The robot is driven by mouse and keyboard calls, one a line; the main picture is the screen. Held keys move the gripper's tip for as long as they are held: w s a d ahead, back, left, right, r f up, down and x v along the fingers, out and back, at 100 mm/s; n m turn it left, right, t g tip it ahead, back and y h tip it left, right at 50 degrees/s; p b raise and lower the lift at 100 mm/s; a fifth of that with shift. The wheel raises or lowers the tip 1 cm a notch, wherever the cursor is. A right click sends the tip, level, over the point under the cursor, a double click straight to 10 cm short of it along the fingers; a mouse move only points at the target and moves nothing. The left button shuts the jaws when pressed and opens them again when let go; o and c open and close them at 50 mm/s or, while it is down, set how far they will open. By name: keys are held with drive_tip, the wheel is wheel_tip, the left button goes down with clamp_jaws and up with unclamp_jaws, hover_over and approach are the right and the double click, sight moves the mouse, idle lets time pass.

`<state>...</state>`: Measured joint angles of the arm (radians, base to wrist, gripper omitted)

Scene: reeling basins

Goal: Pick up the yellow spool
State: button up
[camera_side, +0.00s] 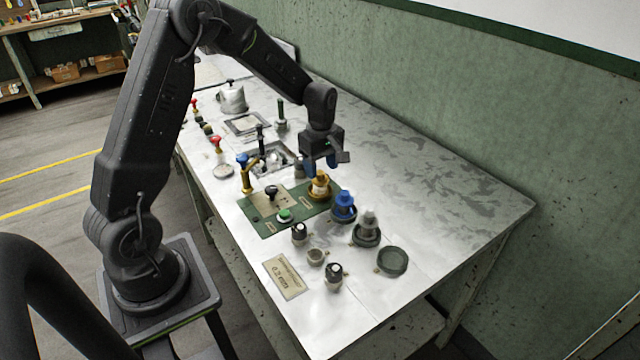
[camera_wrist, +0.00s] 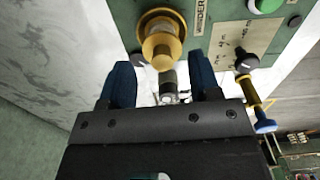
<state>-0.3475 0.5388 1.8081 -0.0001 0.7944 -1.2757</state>
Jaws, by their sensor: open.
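The yellow spool (camera_side: 319,184) stands upright at the far right corner of a green panel on the metal table. In the wrist view the yellow spool (camera_wrist: 160,40) is seen from above, just beyond the fingertips and roughly centred between them. My gripper (camera_side: 321,166) has blue fingers and hangs close above and behind the spool. In the wrist view my gripper (camera_wrist: 165,78) is open, with a finger to each side and nothing held. A small dark and silver cylinder (camera_wrist: 169,80) shows between the fingers. I cannot tell if a finger touches the spool.
A blue spool (camera_side: 343,205) and a grey spool (camera_side: 367,226) stand close by, with an empty dark holder (camera_side: 392,261) beyond. The green panel (camera_side: 262,226) carries a black knob and green button. A yellow post with a blue knob (camera_side: 245,172) rises left. The table's right side is clear.

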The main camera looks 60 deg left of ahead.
sight(320, 172)
wheel_tip(320, 172, down, 5)
drive_tip(key=shift+s+a+r, duration=0.1)
drive_tip(key=shift+a+r, duration=0.05)
drive_tip(key=shift+r, duration=0.05)
drive_tip(key=c, duration=0.7)
drive_tip(key=shift+c, duration=0.2)
drive_tip(key=shift+r, duration=0.1)
